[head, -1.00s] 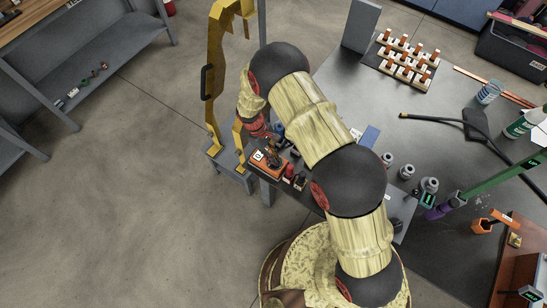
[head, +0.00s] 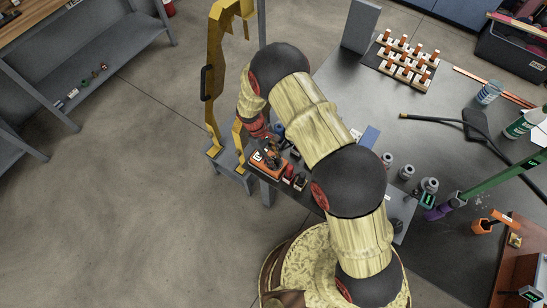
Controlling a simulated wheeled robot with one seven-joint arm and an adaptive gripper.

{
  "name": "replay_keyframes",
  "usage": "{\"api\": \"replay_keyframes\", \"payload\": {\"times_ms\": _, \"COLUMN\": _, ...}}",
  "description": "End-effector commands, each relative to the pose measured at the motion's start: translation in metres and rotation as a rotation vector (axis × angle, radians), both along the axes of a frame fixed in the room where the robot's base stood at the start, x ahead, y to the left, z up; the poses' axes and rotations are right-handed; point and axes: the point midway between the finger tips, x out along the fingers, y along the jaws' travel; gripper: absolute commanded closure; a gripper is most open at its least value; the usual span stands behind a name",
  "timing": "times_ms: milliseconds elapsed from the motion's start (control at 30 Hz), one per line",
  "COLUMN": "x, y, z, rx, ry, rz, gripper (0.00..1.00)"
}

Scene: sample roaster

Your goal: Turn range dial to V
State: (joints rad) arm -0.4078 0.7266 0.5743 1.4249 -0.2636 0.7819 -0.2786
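A small orange-cased device (head: 267,173), which looks like a meter, lies on the near left corner of the dark table, with a pale patch at its left end. My gripper (head: 272,161) points down over it, at or very close to its top face. The range dial and its markings cannot be made out; the gripper covers that part of the device. The fingers are small and dark here, so their gap does not show, nor does whether they touch the dial.
Small red and dark items (head: 290,175) stand just right of the device. Grey metal containers (head: 407,172) stand further right. A yellow frame (head: 214,75) rises left of the table. A rack with orange-topped pieces (head: 407,60) lies at the back. Floor on the left is clear.

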Motion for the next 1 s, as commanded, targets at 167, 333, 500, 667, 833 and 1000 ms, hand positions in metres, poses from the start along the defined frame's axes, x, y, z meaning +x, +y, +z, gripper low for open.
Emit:
{"api": "replay_keyframes", "payload": {"times_ms": 167, "x": 0.001, "y": 0.001, "z": 0.001, "rx": 0.0, "ry": 0.0, "rz": 0.0, "gripper": 0.69}}
{"api": "replay_keyframes", "payload": {"times_ms": 333, "x": 0.005, "y": 0.006, "z": 0.016, "rx": 0.001, "ry": -0.002, "rz": 0.002, "gripper": 0.69}}
{"api": "replay_keyframes", "payload": {"times_ms": 500, "x": 0.013, "y": 0.016, "z": 0.048, "rx": 0.002, "ry": -0.004, "rz": 0.001, "gripper": 0.69}}
{"api": "replay_keyframes", "payload": {"times_ms": 667, "x": 0.021, "y": 0.026, "z": 0.077, "rx": 0.001, "ry": -0.003, "rz": 0.001, "gripper": 0.69}}
{"api": "replay_keyframes", "payload": {"times_ms": 833, "x": 0.026, "y": 0.033, "z": 0.099, "rx": 0.0, "ry": -0.001, "rz": 0.0, "gripper": 0.69}}
{"api": "replay_keyframes", "payload": {"times_ms": 1000, "x": 0.028, "y": 0.036, "z": 0.109, "rx": 0.0, "ry": 0.0, "rz": 0.0, "gripper": 0.69}}
